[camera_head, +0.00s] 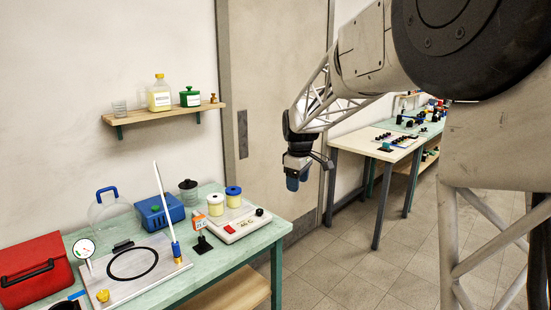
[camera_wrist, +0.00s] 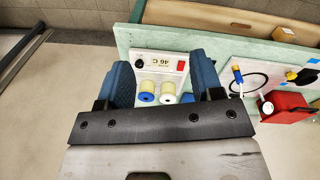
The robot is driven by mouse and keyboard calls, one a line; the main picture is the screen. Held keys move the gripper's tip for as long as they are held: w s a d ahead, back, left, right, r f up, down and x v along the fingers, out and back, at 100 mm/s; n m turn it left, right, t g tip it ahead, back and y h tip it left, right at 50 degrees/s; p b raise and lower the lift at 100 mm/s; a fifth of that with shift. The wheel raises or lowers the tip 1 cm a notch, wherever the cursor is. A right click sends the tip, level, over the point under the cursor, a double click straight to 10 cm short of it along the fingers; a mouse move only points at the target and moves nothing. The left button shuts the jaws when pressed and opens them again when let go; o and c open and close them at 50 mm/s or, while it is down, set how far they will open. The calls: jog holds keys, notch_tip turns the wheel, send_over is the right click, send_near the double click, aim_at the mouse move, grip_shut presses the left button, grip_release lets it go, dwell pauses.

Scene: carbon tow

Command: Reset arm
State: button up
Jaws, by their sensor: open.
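My gripper (camera_head: 297,180) hangs in the air in front of the door, right of the work table and above its height, with its blue fingers pointing down. In the wrist view my gripper (camera_wrist: 163,82) has its two blue fingers wide apart with nothing between them up close. Through the gap, farther off, the wrist view shows a white device with a "46 C" label (camera_wrist: 158,61) and two spools beside it. My gripper touches nothing.
The green table (camera_head: 265,226) holds a red case (camera_head: 35,268), a plate with a black ring (camera_head: 150,279), a blue box (camera_head: 160,211) and yellow-white spools (camera_head: 233,201). A wall shelf (camera_head: 165,114) carries bottles. A second table (camera_head: 372,150) stands behind; floor between is clear.

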jog(key=s+d+r+m, duration=0.2)
jog(key=s+d+m, duration=0.15)
jog(key=s, duration=0.85)
jog(key=s+d+r+m, duration=0.2)
jog(key=s+d+m, duration=0.15)
jog(key=s, duration=0.95)
jog(key=s+d+f+m, duration=0.1)
jog(key=s+f, duration=0.1)
jog(key=s, duration=0.5)
jog(key=s+d+f+m+t, duration=0.1)
jog(key=s+d+f+m, duration=0.1)
jog(key=s, duration=0.6)
jog(key=s+d+f+m, duration=0.1)
jog(key=s+f+m, duration=0.1)
jog(key=s, duration=0.6)
jog(key=shift+d+f+t, duration=0.3)
jog(key=shift+f, duration=0.25)
